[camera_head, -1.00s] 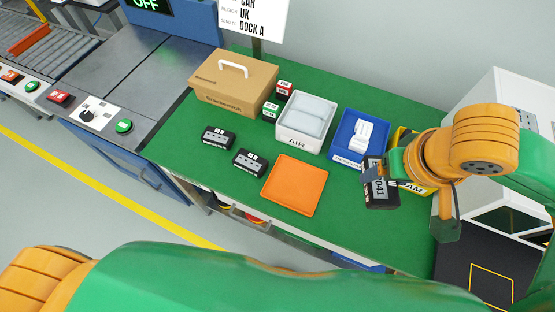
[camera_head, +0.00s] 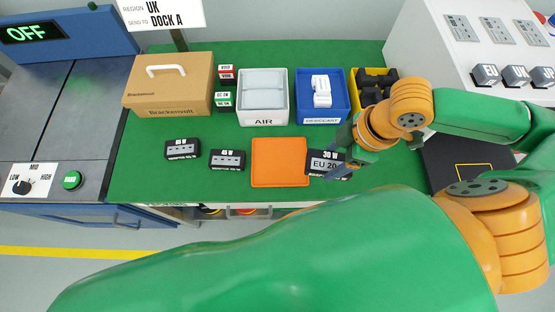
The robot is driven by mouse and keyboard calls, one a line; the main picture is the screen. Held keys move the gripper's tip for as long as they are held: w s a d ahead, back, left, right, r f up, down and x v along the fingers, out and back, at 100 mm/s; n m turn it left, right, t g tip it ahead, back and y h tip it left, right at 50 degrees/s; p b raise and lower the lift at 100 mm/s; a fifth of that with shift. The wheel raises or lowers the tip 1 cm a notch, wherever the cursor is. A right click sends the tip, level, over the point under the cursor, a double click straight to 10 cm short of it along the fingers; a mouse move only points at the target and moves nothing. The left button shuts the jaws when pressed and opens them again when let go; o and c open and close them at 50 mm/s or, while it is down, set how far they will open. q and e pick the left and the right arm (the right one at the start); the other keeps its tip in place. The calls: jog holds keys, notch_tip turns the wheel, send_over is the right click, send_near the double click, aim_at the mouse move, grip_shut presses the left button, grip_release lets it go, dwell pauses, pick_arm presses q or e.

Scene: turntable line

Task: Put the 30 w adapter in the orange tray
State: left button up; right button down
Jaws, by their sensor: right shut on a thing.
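The 30 W adapter (camera_head: 321,166) is a black block with white lettering, just right of the orange tray. My right gripper (camera_head: 338,165) is shut on it; the fingers partly cover its right side. Whether it touches the table or the tray's edge I cannot tell. The orange tray (camera_head: 280,168) is shallow, empty and lies flat near the table's front edge. My left gripper is out of view.
Two similar black adapters (camera_head: 182,150) (camera_head: 228,160) lie left of the tray. Behind stand a cardboard box (camera_head: 170,92), small labelled boxes (camera_head: 223,102), a white AIR bin (camera_head: 264,118), a blue bin (camera_head: 323,118) and a yellow bin (camera_head: 354,88). Green table (camera_head: 140,185) is free at front left.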

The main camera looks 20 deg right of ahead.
aim_at(319, 155)
jog(key=shift+s+d+f+n, duration=0.15)
jog(key=shift+s+f+n, duration=0.15)
jog(key=shift+s+n, duration=0.25)
jog(key=b, duration=0.1)
jog(key=f+b, duration=0.1)
jog(key=w+f+n+b, duration=0.1)
jog(key=b, duration=0.1)
jog(key=shift+a, duration=0.25)
jog(key=w+a+b, duration=0.1)
jog(key=b, duration=0.3)
jog(key=shift+f, duration=0.1)
jog(key=shift+w+a+g+p, duration=0.3)
jog(key=shift+w+a+p, duration=0.35)
jog(key=shift+w+p, duration=0.15)
jog(key=w+a+f, duration=0.1)
jog(key=w+f, duration=0.1)
jog(key=w+a+f, duration=0.2)
jog(key=w+f, duration=0.1)
jog(key=w+a+f, duration=0.2)
jog(key=f, duration=0.1)
jog(key=shift+w+a+f+b, duration=0.25)
jog(key=shift+b, duration=0.1)
notch_tip(319, 155, down, 3)
jog(key=shift+d+r, duration=0.1)
jog(key=shift+r, duration=0.1)
